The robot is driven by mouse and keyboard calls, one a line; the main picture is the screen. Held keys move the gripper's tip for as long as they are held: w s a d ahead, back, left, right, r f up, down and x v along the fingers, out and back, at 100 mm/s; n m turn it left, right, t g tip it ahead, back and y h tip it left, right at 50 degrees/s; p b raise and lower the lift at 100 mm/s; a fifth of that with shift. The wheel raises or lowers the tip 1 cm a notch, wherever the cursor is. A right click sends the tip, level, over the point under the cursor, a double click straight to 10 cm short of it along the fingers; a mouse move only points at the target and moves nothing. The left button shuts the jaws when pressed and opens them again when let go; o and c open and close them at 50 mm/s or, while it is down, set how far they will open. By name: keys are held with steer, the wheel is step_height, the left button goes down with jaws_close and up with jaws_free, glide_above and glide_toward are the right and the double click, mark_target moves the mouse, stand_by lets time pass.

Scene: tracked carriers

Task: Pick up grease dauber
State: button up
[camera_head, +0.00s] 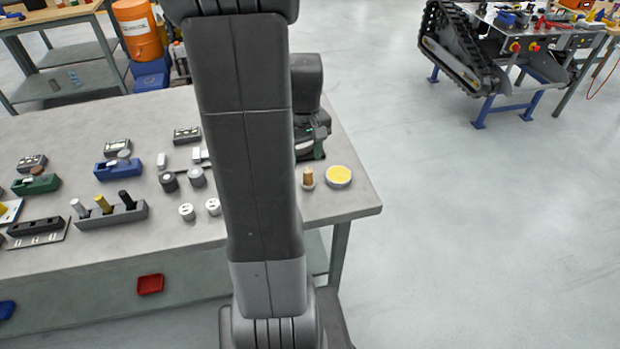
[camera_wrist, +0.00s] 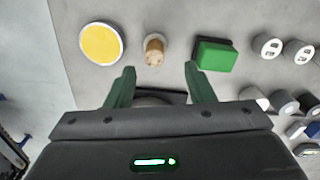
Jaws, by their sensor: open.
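The grease dauber appears to be the small upright tan-brown piece (camera_head: 308,177) on a pale round base, near the bench's right end. It also shows in the wrist view (camera_wrist: 154,48), just left of a green block. A round tin with yellow contents (camera_head: 338,177) stands beside it. My gripper (camera_wrist: 159,70) is open and empty, its two green fingers apart. The dauber lies just beyond the fingertips, between them in the picture and not touched. In the head view my arm hides part of the bench and most of my gripper.
The green block (camera_wrist: 217,55) sits close to my right-hand finger in the wrist view. The bench edge (camera_head: 350,214) is near; open floor lies right.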

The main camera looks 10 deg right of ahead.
mark_target(308, 170)
steer(key=shift+w+d+f+p, duration=0.1)
steer(key=shift+d+f+p, duration=0.1)
steer(key=shift+f, duration=1.75)
steer(key=shift+w+d+f+p, duration=0.1)
steer(key=shift+d+f+p, duration=0.05)
steer(key=shift+f, duration=1.75)
jaws_close()
